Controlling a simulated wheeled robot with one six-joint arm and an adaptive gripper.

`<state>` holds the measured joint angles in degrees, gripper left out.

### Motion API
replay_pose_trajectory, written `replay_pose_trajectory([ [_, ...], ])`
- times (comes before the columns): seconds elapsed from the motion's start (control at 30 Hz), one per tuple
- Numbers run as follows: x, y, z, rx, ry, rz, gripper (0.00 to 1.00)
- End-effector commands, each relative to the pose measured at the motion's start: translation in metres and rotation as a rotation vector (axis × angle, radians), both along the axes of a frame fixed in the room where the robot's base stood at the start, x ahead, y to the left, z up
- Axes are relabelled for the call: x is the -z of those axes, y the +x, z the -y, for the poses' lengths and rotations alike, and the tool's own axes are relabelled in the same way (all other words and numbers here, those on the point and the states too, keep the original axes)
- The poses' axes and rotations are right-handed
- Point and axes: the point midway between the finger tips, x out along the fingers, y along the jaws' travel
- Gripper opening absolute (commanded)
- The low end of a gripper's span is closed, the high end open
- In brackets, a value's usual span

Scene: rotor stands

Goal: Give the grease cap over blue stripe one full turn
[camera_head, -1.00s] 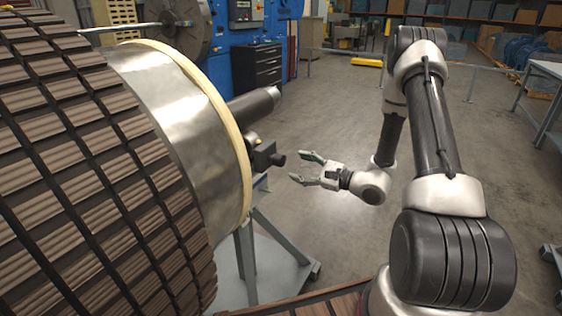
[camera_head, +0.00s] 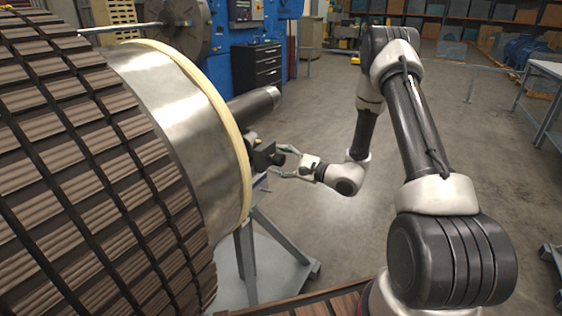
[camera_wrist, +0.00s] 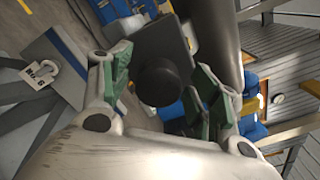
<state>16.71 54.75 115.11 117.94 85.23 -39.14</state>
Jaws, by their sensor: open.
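A round black cap (camera_wrist: 160,81) sticks out of a dark block (camera_wrist: 160,45) in the wrist view. In the head view the cap (camera_head: 278,159) and block (camera_head: 262,153) are beside the pale-rimmed end of the rotor (camera_head: 190,120). My gripper (camera_wrist: 164,84) is open, with one green-padded finger on each side of the cap and visible gaps between. In the head view my gripper (camera_head: 281,162) reaches the cap from the right. A blue stripe (camera_wrist: 67,52) crosses a grey plate of the stand, left of the cap in the wrist view.
The bare rotor shaft (camera_head: 252,105) juts out just above the block. A grey stand (camera_head: 260,250) with spread feet is below. A numbered white tag (camera_wrist: 42,75) hangs by the grey plate. Open floor (camera_head: 330,240) lies right of the stand.

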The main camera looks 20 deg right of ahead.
Motion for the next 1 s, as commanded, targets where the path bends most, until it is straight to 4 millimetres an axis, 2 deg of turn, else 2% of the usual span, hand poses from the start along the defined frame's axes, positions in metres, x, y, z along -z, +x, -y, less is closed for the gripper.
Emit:
replay_pose_trajectory([
  [0.07, 0.0001, -0.0002, 0.0001, 0.0, 0.0, 0.0, 0.6],
  [0.3, 0.0001, -0.0003, 0.0001, -0.001, -0.001, -0.001, 0.16],
  [0.47, 0.0001, -0.0004, 0.0002, -0.001, 0.012, -0.013, 0.16],
  [0.8, -0.0006, 0.0003, 0.001, -0.001, 0.26, -0.261, 0.16],
  [1.0, -0.0006, 0.0004, 0.0012, -0.001, 0.293, -0.296, 0.16],
])
